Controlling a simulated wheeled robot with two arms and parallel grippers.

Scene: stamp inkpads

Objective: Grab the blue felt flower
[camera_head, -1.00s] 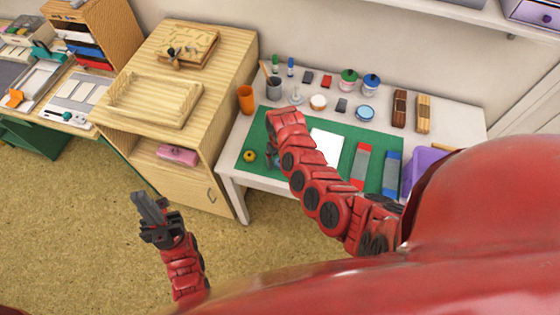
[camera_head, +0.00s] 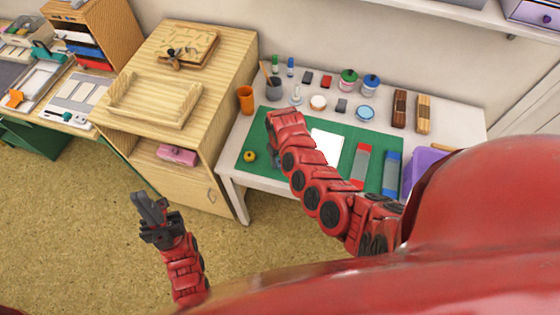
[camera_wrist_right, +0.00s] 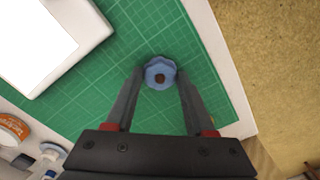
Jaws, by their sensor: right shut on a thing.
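The blue felt flower (camera_wrist_right: 160,73) has scalloped edges and a brown centre. In the right wrist view it is between the fingertips of my right gripper (camera_wrist_right: 160,77), which is shut on it, low over the green cutting mat (camera_wrist_right: 118,52). In the head view my right arm hides most of that gripper and the flower. My left gripper (camera_head: 150,207) hangs empty over the floor, left of the desk; its finger gap is hard to make out.
A white sheet or pad (camera_head: 326,146) lies on the mat near my right arm. A small yellow round piece (camera_head: 249,156) lies at the mat's left. An orange cup (camera_head: 245,99), jars and stamps line the desk's back. A purple box (camera_head: 424,165) stands at the right.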

